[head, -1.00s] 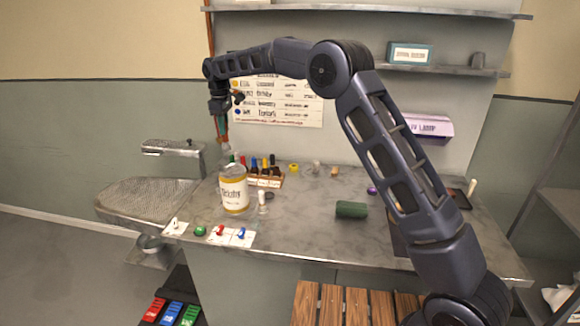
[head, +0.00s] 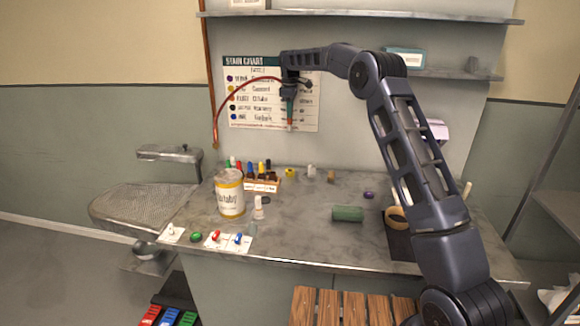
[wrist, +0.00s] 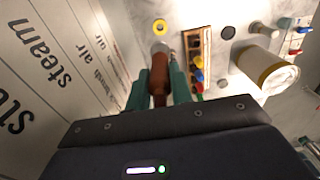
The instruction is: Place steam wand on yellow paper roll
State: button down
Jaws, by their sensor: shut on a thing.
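My gripper (head: 290,112) is high above the table, in front of the wall chart. Its teal fingers show in the wrist view (wrist: 159,85), shut on the steam wand (wrist: 158,78), a reddish-brown handle with a pale rounded end. The wand (head: 290,124) points downward in the head view, and a red hose (head: 240,86) runs from it to the copper pipe at left. The yellow paper roll (head: 290,173) is a small yellow ring with a dark hole, on the table towards the wall, below the wand. It also shows in the wrist view (wrist: 160,24), clear of the wand's end.
A wooden rack of coloured bottles (head: 262,184) stands left of the roll, with a large labelled jar (head: 230,200) nearer the front. Small pale and tan items (head: 331,176) stand to its right. A green cylinder (head: 348,214) lies further forward. The middle table is mostly clear.

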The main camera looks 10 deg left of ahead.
notch_tip(320, 180, down, 19)
jog(key=shift+f, duration=0.2)
dwell(0.5)
jog(key=shift+f, duration=0.15)
jog(key=c, duration=1.2)
grip_release()
jog(key=shift+c, duration=0.2)
